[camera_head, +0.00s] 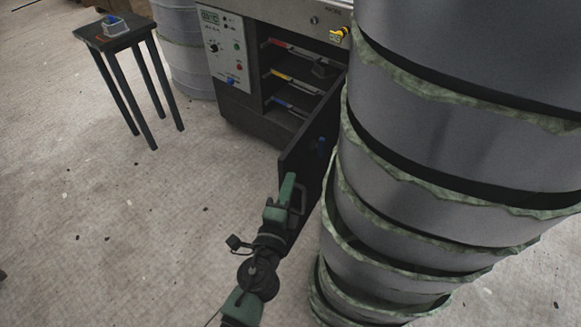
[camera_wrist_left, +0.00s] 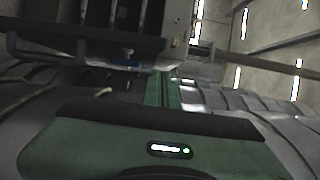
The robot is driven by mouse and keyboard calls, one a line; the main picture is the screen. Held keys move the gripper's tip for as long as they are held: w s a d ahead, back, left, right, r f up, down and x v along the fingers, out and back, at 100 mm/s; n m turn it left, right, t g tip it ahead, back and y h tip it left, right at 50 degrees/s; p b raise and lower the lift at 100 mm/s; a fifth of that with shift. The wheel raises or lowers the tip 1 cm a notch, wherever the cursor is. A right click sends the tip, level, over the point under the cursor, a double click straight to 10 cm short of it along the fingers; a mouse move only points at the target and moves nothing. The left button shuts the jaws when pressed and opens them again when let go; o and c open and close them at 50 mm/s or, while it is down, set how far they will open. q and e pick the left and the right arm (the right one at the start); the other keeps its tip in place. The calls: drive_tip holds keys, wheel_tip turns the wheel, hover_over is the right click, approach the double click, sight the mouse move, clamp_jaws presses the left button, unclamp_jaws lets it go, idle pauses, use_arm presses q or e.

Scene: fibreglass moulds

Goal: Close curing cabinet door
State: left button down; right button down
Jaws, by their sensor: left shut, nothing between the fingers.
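The curing cabinet (camera_head: 262,117) stands at the top centre of the head view, with its control panel (camera_head: 227,50) on the left and its shelves showing. The wrist view shows the green and black gripper body (camera_wrist_left: 160,125) in the foreground and the cabinet's dark interior (camera_wrist_left: 85,18) at the upper left. My right gripper is not in view.
A tall stack of grey moulds with green edges (camera_head: 400,180) stands close on the right of the door. A small dark table (camera_head: 112,37) with a small object on it stands at the upper left.

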use_arm(q)
approach(297, 155)
drive_tip(key=w+d+r, duration=0.2)
drive_tip(key=w+r, duration=0.3)
drive_tip(key=shift+w+d+f+p, duration=0.2)
drive_tip(key=shift+w+f+p, duration=0.05)
drive_tip(key=shift+p, duration=0.05)
drive_tip(key=shift+a, duration=0.1)
